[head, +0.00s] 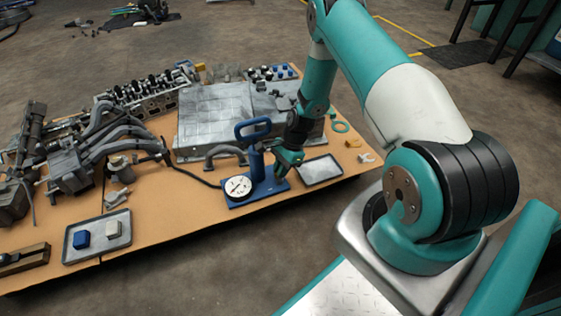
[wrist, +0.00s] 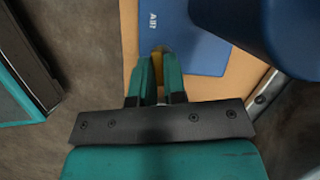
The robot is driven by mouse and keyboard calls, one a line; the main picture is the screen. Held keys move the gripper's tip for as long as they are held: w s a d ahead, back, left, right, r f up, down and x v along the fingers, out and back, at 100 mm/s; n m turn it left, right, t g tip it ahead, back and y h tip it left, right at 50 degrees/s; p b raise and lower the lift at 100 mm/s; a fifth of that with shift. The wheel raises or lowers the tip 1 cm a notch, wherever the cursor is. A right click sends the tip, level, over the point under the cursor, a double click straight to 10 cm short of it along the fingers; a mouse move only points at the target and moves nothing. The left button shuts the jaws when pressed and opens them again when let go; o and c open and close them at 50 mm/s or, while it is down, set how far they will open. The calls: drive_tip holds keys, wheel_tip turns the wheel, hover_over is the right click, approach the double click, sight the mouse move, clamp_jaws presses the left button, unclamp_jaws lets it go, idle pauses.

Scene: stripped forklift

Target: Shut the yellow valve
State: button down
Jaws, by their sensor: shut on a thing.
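My gripper (head: 288,161) reaches down to the right side of a blue stand with a tall blue handle (head: 254,129) and a round white gauge (head: 238,187). In the wrist view the two green fingers (wrist: 157,78) are close together, with the yellow valve (wrist: 157,58) between them. They are shut on it. Only a small part of the yellow valve shows, and the fingers hide the rest. In the head view I cannot make it out behind my gripper. The blue base plate (wrist: 180,40), marked AIR, lies just beyond the fingertips.
A large blue rounded part (wrist: 255,30) stands close to the right of the fingers. An empty metal tray (head: 320,171) lies right of the stand. Engine parts (head: 75,165) crowd the table's left. A tray (head: 97,252) with a blue and a pale block sits at the front left.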

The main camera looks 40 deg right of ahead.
drive_tip(key=shift+s+m+t+p, duration=0.1)
drive_tip(key=shift+m+t+p, duration=0.4)
drive_tip(key=shift+m+p, duration=0.6)
drive_tip(key=shift+m, duration=0.3)
drive_tip(key=c, duration=1.2)
unclamp_jaws()
drive_tip(key=shift+r, duration=0.1)
drive_tip(key=p+v, duration=0.7)
drive_tip(key=v, duration=1)
drive_tip(key=shift+s+a+r, duration=0.1)
drive_tip(key=shift+r, duration=0.05)
